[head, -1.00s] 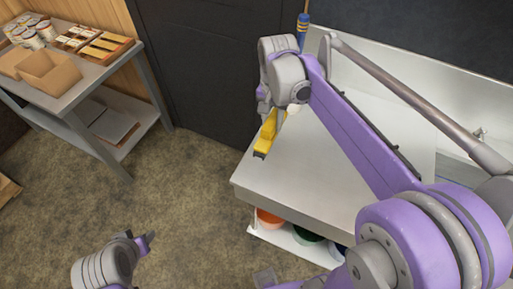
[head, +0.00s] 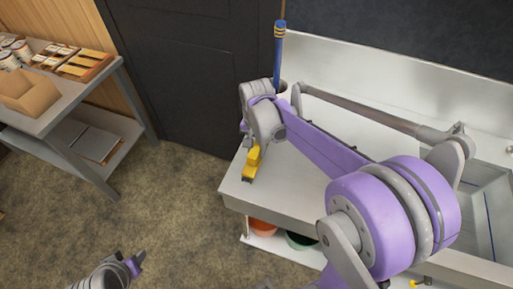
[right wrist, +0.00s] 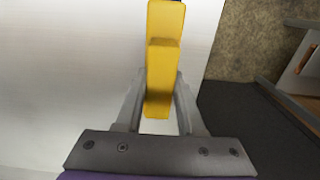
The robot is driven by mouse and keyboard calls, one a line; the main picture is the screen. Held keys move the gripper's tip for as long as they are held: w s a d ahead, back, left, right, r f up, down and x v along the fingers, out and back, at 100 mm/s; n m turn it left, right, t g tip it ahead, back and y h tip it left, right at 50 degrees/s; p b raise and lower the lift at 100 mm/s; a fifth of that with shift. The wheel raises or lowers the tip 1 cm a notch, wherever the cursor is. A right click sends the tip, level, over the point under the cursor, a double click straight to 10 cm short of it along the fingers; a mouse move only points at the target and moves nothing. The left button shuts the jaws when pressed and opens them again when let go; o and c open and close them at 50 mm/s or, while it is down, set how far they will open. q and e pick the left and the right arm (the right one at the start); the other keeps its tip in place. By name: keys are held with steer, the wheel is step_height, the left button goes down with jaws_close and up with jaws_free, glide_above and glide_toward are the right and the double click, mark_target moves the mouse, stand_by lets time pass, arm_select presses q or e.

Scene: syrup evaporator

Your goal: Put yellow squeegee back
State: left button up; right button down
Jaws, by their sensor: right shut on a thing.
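The yellow squeegee (head: 252,161) is at the left end of the steel counter (head: 290,185), over its surface near the left edge. My right gripper (right wrist: 158,85) is shut on it; in the right wrist view the yellow body (right wrist: 165,55) stands between the two fingers and extends beyond them. I cannot tell whether the squeegee touches the counter. In the head view my right wrist hides part of it and the fingers. My left gripper (head: 135,265) is low at the lower left, over the floor, and its jaw opening is unclear.
A blue-handled tool (head: 279,58) stands upright at the counter's back left corner. A sink basin (head: 488,215) is at the right. An orange bucket (head: 262,229) and a green bucket (head: 300,241) sit below the counter. A grey shelf table (head: 60,108) stands at the left.

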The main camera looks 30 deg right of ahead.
mark_target(257, 147)
steer(key=shift+f, duration=0.2)
steer(key=c, duration=0.5)
jaws_free()
steer(key=shift+c, duration=0.2)
steer(key=shift+r, duration=0.15)
steer(key=shift+r, duration=0.3)
step_height(257, 147, up, 11)
steer(key=s+a+f+n+t, duration=0.2)
steer(key=s+f+n, duration=0.1)
steer(key=s, duration=0.1)
steer(key=s+a+f+n+t, duration=0.2)
steer(key=s+f+n, duration=0.1)
steer(key=s, duration=0.2)
steer(key=s+a+f+n+t+p, duration=0.1)
steer(key=s+a+f+n, duration=0.1)
steer(key=s+f+n, duration=0.1)
steer(key=shift+s+a+f+n+t, duration=0.1)
steer(key=shift+s+a+n+t, duration=0.15)
steer(key=shift+s, duration=0.25)
steer(key=shift+s+a+f+n+t, duration=0.15)
steer(key=shift+s+n, duration=0.1)
steer(key=shift+s, duration=0.25)
